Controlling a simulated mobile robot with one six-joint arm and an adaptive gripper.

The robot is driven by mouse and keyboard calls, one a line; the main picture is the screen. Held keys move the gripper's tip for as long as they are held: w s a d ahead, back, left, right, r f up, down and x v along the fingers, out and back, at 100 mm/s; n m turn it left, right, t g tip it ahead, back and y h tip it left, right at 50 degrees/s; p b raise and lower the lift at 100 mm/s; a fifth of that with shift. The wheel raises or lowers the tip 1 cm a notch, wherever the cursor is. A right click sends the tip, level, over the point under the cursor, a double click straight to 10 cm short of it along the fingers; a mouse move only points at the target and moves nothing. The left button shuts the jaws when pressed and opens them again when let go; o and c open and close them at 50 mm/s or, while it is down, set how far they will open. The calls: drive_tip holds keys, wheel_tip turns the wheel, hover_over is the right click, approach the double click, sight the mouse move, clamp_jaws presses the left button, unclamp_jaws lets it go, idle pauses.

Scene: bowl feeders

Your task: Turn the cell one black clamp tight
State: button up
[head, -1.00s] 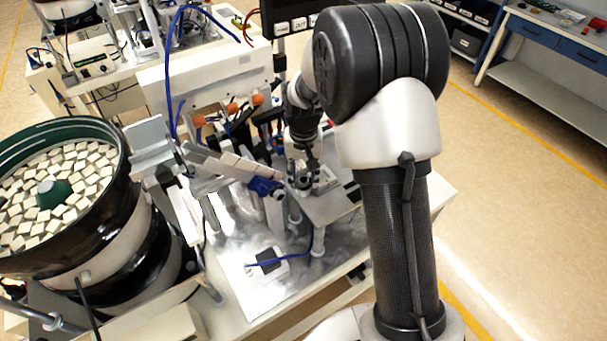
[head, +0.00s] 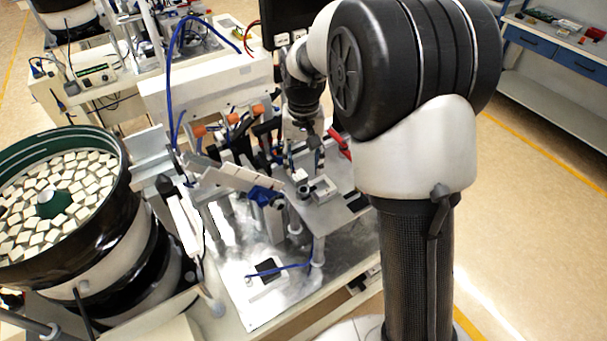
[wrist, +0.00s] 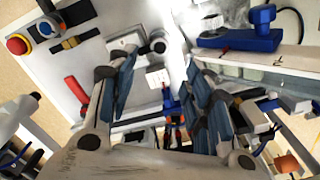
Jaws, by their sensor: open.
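My gripper (wrist: 161,72) is open. Its two fingers stand apart in the wrist view, with a small white block visible in the gap beyond them. A dark round knob (wrist: 158,43) on a pale fixture (wrist: 126,42) lies past the fingertips; it may belong to the black clamp, but I cannot tell for sure. In the head view the pale fixture (head: 322,188) sits on the raised plate of the machine, just below my gripper. I cannot tell how the clamp is turned. Nothing shows held.
A red handle (wrist: 76,90) and a red button (wrist: 17,44) are near the left in the wrist view. A blue part (wrist: 255,38) is at upper right. A bowl feeder (head: 20,262) full of pale blocks stands at left. Open floor lies right of my arm.

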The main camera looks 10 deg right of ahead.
drive_tip(key=shift+r, duration=1.3)
drive_tip(key=s+r+n+t+b, duration=0.15)
drive_tip(key=s+r+b, duration=0.4)
drive_tip(key=s, duration=0.75)
drive_tip(key=s+f+n+t+b, duration=0.1)
drive_tip(key=s+f+t+b, duration=0.2)
drive_tip(key=s, duration=1.2)
drive_tip(key=shift+d+f, duration=0.15)
drive_tip(key=shift+f, duration=0.8)
